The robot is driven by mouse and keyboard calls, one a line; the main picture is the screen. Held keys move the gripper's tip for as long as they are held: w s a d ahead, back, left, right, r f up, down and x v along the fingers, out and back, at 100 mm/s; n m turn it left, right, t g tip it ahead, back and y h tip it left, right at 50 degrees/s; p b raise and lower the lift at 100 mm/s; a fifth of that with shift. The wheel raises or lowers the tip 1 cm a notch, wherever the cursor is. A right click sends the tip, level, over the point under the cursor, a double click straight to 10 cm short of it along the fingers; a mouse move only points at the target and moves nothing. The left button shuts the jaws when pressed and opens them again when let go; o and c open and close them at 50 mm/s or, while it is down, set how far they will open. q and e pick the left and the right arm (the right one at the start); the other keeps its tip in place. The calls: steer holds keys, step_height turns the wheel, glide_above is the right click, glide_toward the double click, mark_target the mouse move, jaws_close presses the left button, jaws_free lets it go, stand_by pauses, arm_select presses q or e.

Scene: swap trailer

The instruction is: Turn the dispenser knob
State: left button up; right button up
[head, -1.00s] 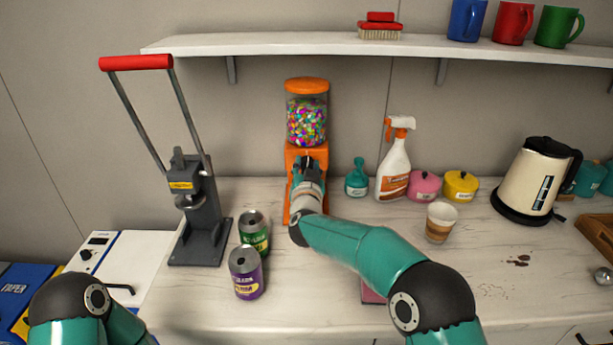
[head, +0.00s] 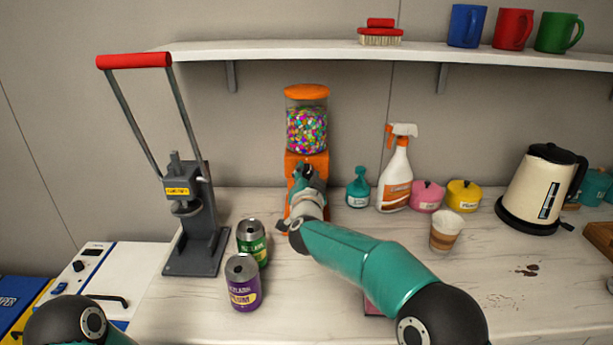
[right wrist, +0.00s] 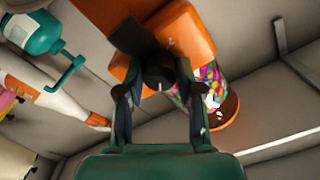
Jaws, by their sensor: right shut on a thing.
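The orange candy dispenser (head: 307,130) stands upright against the wall, its clear jar full of colourful candies. Its front is partly hidden by my right gripper (head: 307,176). In the right wrist view the dispenser's orange body (right wrist: 187,35) fills the top middle. There my right gripper (right wrist: 155,85) has its two fingers on either side of the dark dispenser knob (right wrist: 158,70) and is shut on it. My left arm shows only as a joint at the lower left of the head view; its gripper is out of view.
A dark grey press (head: 195,225) with a red handle stands left. A green can (head: 252,243) and a purple can (head: 243,284) stand in front. A teal bottle (head: 358,188), spray bottle (head: 397,175), paper cup (head: 445,231) and kettle (head: 542,190) are right. A shelf (head: 340,52) runs above.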

steer(key=o, duration=1.1)
steer(key=shift+d, duration=0.15)
steer(key=shift+o, duration=0.2)
steer(key=s, duration=1.2)
